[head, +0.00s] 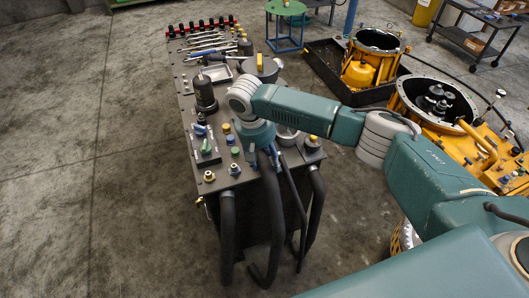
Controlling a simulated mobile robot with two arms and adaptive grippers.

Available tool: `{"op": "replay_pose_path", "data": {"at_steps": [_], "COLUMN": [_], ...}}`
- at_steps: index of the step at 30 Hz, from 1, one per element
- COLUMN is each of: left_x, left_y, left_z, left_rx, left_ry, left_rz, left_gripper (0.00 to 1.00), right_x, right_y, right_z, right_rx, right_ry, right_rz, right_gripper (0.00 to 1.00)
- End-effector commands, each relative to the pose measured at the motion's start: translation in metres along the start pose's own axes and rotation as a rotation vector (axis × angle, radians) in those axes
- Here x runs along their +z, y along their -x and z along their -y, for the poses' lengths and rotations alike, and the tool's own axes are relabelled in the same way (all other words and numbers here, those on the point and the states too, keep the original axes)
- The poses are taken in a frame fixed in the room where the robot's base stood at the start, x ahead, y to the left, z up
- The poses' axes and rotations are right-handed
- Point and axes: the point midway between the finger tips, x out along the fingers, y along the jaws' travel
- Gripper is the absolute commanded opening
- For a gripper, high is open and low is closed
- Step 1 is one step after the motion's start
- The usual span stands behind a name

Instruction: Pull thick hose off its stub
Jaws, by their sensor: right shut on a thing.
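Several black hoses hang over the front end of the dark bench. One thick hose (274,215) runs down from under my right gripper (263,154) and curls at its lower end. My right gripper points down at the bench's front edge and is shut on the top of this hose. Its fingers and the stub are mostly hidden by my wrist, so I cannot tell whether hose and stub touch. Another thick hose (227,235) hangs to the left, and one (315,210) to the right. My left gripper is not in view.
The bench top (222,172) carries a black cylinder (205,92), small colored fittings (236,151), wrenches (205,46) and a tray (217,74). Yellow housings (370,65) stand at the right. The floor to the left is clear.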

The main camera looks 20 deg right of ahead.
Motion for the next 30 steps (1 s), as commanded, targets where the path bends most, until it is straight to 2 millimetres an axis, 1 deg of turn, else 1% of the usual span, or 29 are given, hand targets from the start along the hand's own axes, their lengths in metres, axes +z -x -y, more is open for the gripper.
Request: {"op": "replay_pose_path", "data": {"at_steps": [2, 5, 6, 7, 12, 15, 19, 23, 30], "left_x": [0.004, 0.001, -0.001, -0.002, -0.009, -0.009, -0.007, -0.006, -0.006], "left_y": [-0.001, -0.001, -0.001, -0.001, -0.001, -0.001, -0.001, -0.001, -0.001], "left_z": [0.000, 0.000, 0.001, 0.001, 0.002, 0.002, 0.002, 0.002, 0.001], "left_rx": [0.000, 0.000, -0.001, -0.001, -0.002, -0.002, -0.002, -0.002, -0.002], "left_ry": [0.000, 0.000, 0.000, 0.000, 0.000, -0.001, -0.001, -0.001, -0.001], "left_rz": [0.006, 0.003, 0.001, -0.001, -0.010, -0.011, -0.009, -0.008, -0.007], "left_gripper": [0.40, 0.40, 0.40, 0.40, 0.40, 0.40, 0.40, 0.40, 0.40], "right_x": [0.003, 0.002, 0.002, 0.002, 0.001, 0.001, 0.000, -0.001, -0.001], "right_y": [0.000, 0.000, 0.000, 0.000, 0.000, 0.001, 0.008, 0.028, 0.080], "right_z": [0.000, 0.000, 0.000, 0.000, 0.000, 0.000, 0.001, 0.001, 0.000], "right_rx": [0.000, 0.000, 0.000, 0.000, 0.000, 0.000, -0.001, -0.003, -0.002], "right_ry": [0.003, 0.003, 0.002, 0.002, 0.002, 0.001, 0.002, 0.001, 0.002], "right_rz": [0.010, 0.009, 0.009, 0.008, 0.005, 0.004, 0.001, 0.000, 0.001], "right_gripper": [0.01, 0.00, 0.51, 0.56, 0.56, 0.56, 0.56, 0.56, 0.56]}}
